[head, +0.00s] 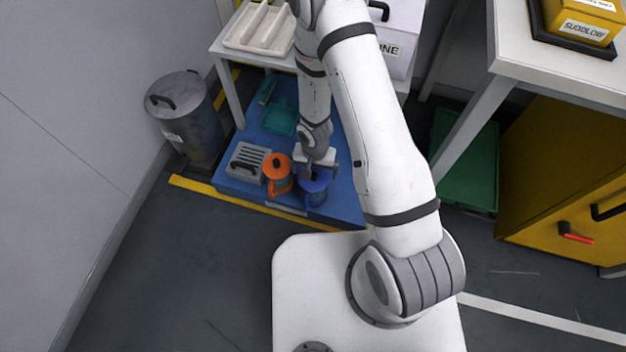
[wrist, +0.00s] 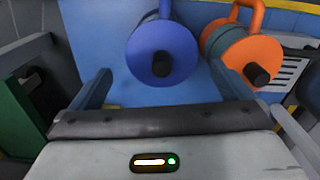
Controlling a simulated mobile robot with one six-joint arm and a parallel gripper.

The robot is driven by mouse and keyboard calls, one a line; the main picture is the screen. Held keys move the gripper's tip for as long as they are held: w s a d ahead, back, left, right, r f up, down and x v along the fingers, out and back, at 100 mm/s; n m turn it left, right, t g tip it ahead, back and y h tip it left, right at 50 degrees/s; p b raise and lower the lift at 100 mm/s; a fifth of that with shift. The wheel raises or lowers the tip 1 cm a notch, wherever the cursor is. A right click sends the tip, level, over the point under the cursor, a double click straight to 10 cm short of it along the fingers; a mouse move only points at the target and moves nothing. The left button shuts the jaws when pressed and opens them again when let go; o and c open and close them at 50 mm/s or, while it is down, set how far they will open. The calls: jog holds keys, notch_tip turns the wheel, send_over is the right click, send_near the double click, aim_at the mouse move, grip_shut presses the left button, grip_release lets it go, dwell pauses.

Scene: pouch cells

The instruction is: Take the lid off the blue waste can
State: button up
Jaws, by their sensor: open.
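The blue waste can (head: 317,199) stands on the blue platform beside an orange can. Its blue lid (wrist: 150,42) is on it, with a black knob (wrist: 162,64) in the middle, clear in the wrist view. My gripper (head: 320,172) is over the can in the head view and hides part of the lid. In the wrist view my gripper (wrist: 160,85) is open, its fingers wide apart to the left and right, with nothing between them. The lid and knob lie ahead of the fingers, apart from them.
The orange can (head: 277,170), with its own black knob, stands close to the left. A grey slotted box (head: 246,162) and a teal dustpan (head: 280,119) share the blue platform (head: 233,190). A white table stands behind. A grey bin (head: 187,117) is farther left.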

aim_at(314, 174)
notch_tip(314, 174, down, 4)
jog(key=b, duration=0.2)
jog(key=shift+w+a+b, duration=0.1)
jog(key=shift+b, duration=0.3)
jog(key=shift+r, duration=0.1)
jog(key=shift+c, duration=0.2)
jog(key=c, duration=0.8)
